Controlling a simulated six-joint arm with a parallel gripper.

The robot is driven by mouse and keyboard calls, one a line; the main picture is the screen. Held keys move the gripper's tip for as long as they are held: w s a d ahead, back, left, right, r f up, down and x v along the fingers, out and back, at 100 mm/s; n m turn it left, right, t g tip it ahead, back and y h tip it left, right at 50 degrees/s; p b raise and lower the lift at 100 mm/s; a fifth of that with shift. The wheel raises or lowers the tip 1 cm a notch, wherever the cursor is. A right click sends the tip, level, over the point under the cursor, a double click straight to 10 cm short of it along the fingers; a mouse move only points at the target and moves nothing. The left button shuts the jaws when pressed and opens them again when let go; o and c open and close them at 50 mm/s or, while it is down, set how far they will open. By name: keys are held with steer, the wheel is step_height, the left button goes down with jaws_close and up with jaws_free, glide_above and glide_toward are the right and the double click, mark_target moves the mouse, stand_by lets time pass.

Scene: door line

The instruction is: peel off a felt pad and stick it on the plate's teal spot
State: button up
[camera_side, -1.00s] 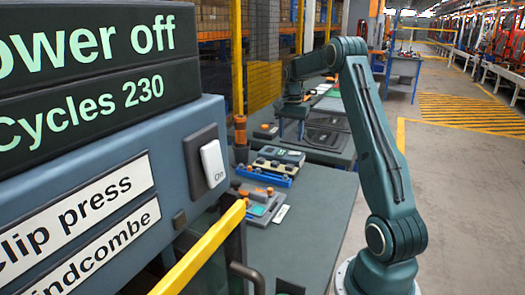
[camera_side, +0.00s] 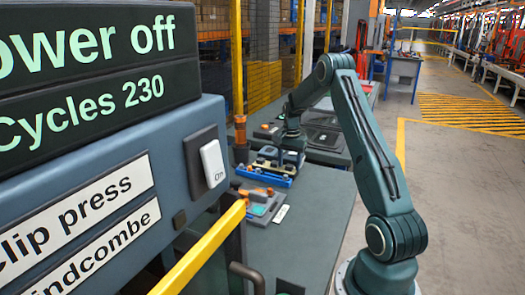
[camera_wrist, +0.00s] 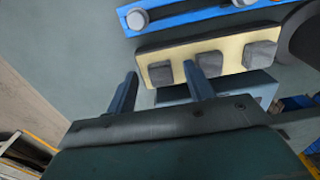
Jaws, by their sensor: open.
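In the wrist view a cream backing strip (camera_wrist: 183,57) carries three grey felt pads in a row: a left pad (camera_wrist: 160,74), a middle pad (camera_wrist: 209,63) and a right pad (camera_wrist: 259,54). My gripper (camera_wrist: 160,72) is open and empty. Its two fingers point at the strip, with the left pad between their tips in the picture; I cannot tell whether they touch it. In the side view my gripper (camera_side: 290,150) is low over the far part of the bench. A grey plate with a small teal-green spot (camera_side: 259,210) seems to lie nearer the camera, partly hidden.
A blue bar (camera_wrist: 195,14) with round knobs lies beyond the strip; it also shows in the side view (camera_side: 263,178). A blue-grey block (camera_wrist: 250,88) is close to the strip. The press panel (camera_side: 110,200) and yellow rail (camera_side: 200,250) block the left. The near bench (camera_side: 310,220) is mostly clear.

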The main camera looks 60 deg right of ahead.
mark_target(289, 166)
steer(key=shift+f, duration=0.2)
jaws_close()
stand_by(0.5)
steer(key=shift+r, duration=0.3)
stand_by(0.4)
steer(key=shift+r, duration=2.9)
